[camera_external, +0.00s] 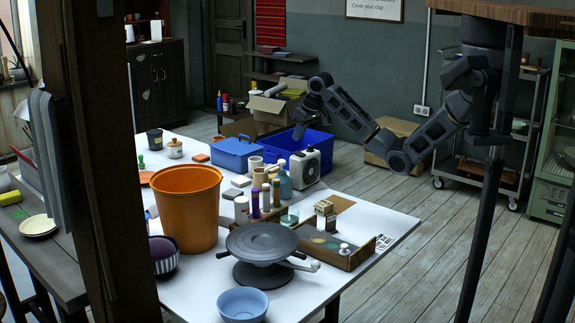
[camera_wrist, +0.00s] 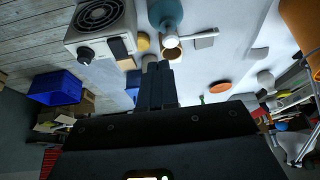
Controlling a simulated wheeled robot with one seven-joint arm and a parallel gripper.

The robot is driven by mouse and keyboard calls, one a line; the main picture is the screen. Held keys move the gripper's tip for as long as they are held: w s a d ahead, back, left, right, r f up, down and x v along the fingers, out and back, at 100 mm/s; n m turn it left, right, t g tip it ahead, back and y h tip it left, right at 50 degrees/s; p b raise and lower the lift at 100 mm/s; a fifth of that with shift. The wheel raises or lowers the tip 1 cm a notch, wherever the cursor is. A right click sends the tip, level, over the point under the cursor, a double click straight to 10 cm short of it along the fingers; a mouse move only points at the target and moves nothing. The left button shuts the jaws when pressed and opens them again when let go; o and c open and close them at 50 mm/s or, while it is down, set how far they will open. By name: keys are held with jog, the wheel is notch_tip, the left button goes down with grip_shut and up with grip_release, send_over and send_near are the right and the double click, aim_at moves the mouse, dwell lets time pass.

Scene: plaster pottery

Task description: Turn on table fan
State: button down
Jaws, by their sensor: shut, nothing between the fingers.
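The table fan (camera_external: 306,167) is a small white box with a round dark grille, standing at the far right edge of the white table. In the wrist view the fan (camera_wrist: 99,35) is at upper left, with its grille at the top and a black knob (camera_wrist: 86,54) on the side facing the camera. My gripper (camera_external: 299,132) hangs above and behind the fan in the external view. In the wrist view its dark fingers (camera_wrist: 158,66) are together and empty, to the right of the fan and apart from it. The knob's setting is too small to tell.
A teal bottle (camera_external: 284,180) stands close beside the fan, with several jars and cups near it. A blue lidded box (camera_external: 236,153) is left of the fan. A blue bin (camera_external: 333,152) is on the floor behind. An orange bucket (camera_external: 187,215) stands on the table.

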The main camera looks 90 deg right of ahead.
notch_tip(320, 180, up, 6)
jog(key=g, duration=0.1)
send_over(297, 152)
jog(key=s+a, duration=0.4)
jog(key=shift+w+d+m, duration=0.2)
jog(key=shift+m, duration=0.1)
jog(key=shift+f, duration=0.1)
jog(key=x, duration=0.6)
jog(key=p+x, duration=0.1)
jog(key=x, duration=0.5)
jog(key=shift+s+a+f, duration=0.15)
jog(key=shift+a+f, duration=0.05)
jog(key=shift+f, duration=0.9)
